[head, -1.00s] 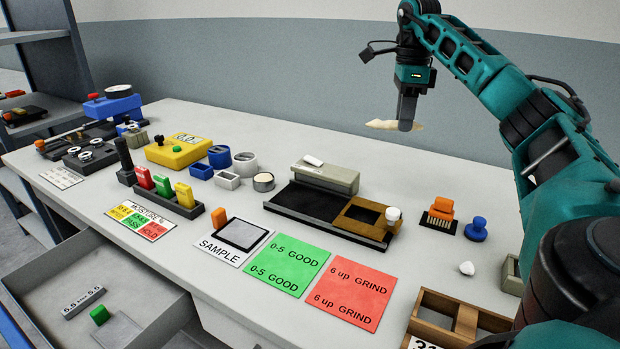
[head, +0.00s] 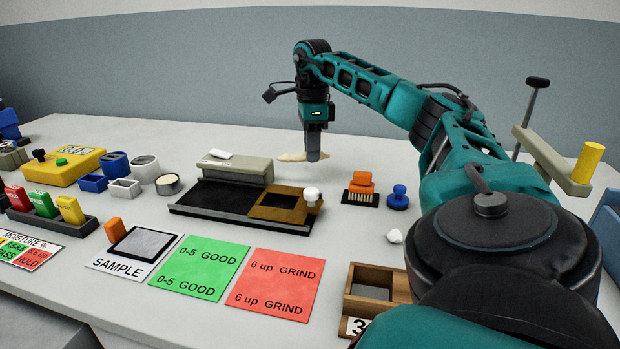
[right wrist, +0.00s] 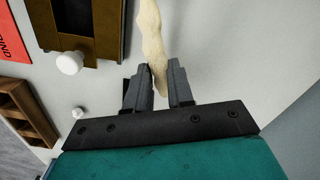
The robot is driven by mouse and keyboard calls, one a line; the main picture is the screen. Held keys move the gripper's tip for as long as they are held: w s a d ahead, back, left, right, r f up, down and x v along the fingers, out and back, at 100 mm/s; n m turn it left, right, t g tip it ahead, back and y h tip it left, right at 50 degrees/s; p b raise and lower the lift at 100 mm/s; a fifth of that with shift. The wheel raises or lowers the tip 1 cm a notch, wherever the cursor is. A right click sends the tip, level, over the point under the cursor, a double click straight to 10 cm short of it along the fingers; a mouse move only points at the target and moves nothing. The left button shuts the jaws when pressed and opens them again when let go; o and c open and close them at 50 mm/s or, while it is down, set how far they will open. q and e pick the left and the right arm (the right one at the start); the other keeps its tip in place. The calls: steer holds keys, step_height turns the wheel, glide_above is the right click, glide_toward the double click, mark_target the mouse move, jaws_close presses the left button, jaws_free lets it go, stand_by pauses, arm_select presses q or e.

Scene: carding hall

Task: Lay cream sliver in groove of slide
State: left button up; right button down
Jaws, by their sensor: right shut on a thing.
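My right gripper (head: 314,156) is shut on the cream sliver (head: 292,157), a pale tapered strand, and holds it above the back of the bench. In the right wrist view the sliver (right wrist: 151,40) sticks out from between the fingertips (right wrist: 158,82). The brown slide (head: 277,215) with a square opening and a white knob (head: 311,194) sits at the right end of a black base (head: 212,197). The gripper is behind the slide and apart from it. I cannot clearly make out a groove. My left gripper is out of view.
A grey block (head: 235,170) stands behind the black base. An orange-topped comb (head: 361,188) and a blue knob (head: 398,197) stand to the right. Green (head: 200,267) and red (head: 275,283) cards lie in front, beside a wooden compartment box (head: 365,293). Bench behind the comb is clear.

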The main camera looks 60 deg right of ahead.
step_height(320, 180, down, 6)
steer(key=shift+f+b, duration=0.1)
steer(key=shift+b, duration=0.75)
steer(key=shift+f, duration=0.1)
steer(key=shift+f, duration=0.15)
steer(key=c, duration=1)
jaws_free()
